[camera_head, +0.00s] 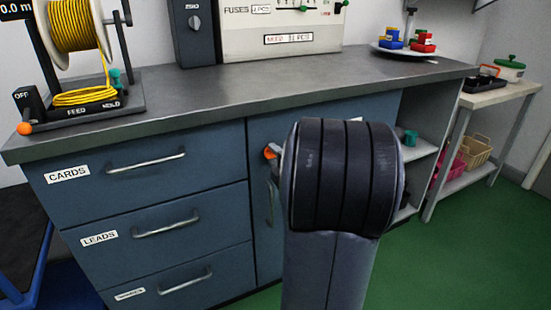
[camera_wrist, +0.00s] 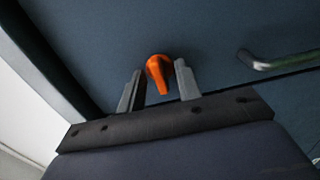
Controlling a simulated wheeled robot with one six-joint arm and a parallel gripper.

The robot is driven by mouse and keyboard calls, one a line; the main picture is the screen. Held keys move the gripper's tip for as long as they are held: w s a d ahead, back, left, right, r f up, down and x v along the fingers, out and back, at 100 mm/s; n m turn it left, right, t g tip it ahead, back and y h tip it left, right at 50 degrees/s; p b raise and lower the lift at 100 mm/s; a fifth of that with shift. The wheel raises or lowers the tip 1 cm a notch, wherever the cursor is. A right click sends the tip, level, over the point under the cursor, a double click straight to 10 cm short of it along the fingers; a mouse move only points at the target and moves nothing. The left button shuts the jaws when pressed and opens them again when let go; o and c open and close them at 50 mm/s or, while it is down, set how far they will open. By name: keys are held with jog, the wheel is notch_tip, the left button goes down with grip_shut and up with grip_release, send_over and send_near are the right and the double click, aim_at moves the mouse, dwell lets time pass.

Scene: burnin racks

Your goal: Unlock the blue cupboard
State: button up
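The blue cupboard (camera_head: 262,225) is the door section under the grey worktop, right of the drawers. An orange turn latch (camera_head: 271,152) sits near its upper left edge, partly covered by my arm. In the wrist view the orange latch (camera_wrist: 159,70) appears between the two fingers of my gripper (camera_wrist: 159,68), its narrow end pointing towards the gripper. The fingers are apart, with a gap on both sides of the latch; contact is not visible. The door's metal handle (camera_head: 270,203) also shows in the wrist view (camera_wrist: 279,60). The door looks closed. My arm hides the gripper in the head view.
Drawers (camera_head: 150,205) with bar handles stand left of the door. Open shelves (camera_head: 418,152) are to its right, then a side table (camera_head: 500,95). A yellow cable reel (camera_head: 75,25) and a fuse panel (camera_head: 282,27) stand on the worktop. Green floor is clear at right.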

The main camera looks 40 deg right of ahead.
jog(key=shift+c, duration=0.4)
grip_shut()
jog(key=shift+m, duration=0.3)
jog(key=shift+m+p, duration=3.25)
jog(key=shift+m, duration=5.45)
